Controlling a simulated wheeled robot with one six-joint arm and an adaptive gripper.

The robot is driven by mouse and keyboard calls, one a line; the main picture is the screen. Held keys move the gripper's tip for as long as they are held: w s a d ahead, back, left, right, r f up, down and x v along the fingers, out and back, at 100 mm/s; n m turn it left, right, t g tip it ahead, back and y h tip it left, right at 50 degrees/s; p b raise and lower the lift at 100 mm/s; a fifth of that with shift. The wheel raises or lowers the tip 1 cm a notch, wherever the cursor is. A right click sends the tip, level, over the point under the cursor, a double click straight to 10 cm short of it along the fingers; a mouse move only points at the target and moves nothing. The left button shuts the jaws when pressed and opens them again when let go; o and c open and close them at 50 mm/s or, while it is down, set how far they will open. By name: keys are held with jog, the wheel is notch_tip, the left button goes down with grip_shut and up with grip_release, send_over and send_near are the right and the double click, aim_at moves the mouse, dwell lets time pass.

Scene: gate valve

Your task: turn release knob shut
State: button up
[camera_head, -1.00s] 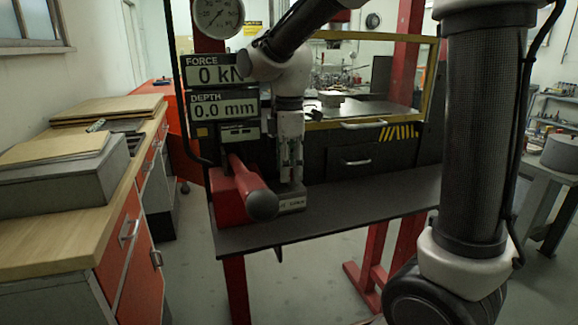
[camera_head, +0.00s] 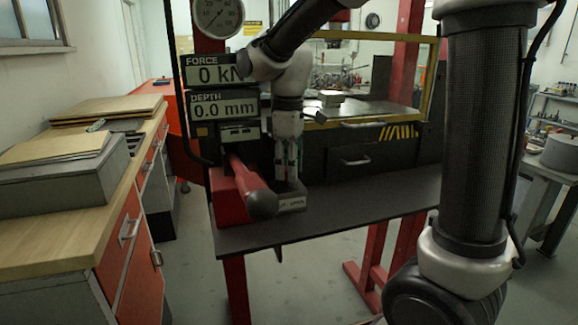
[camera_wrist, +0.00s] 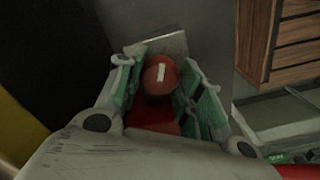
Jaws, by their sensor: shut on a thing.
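The release knob (camera_wrist: 161,74) is a round red knob with a white mark on its top, seen in the wrist view. It sits between the green-padded fingers of my gripper (camera_head: 288,176), which is shut on it. In the head view, my gripper points down beside the red pump body (camera_head: 229,203), and its fingers hide the knob.
A red pump lever with a dark round end (camera_head: 262,204) sticks out close to the left of my gripper. The force display (camera_head: 217,70) reads 0 kN and the depth display (camera_head: 222,106) 0.0 mm. The dark shelf (camera_head: 370,197) is clear to the right.

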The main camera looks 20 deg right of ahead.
jog(key=m, duration=0.6)
jog(key=shift+m, duration=0.3)
jog(key=m, duration=0.6)
jog(key=shift+m, duration=0.3)
jog(key=o, duration=0.8)
jog(key=shift+r, duration=0.1)
notch_tip(320, 180, up, 12)
jog(key=shift+f, duration=0.1)
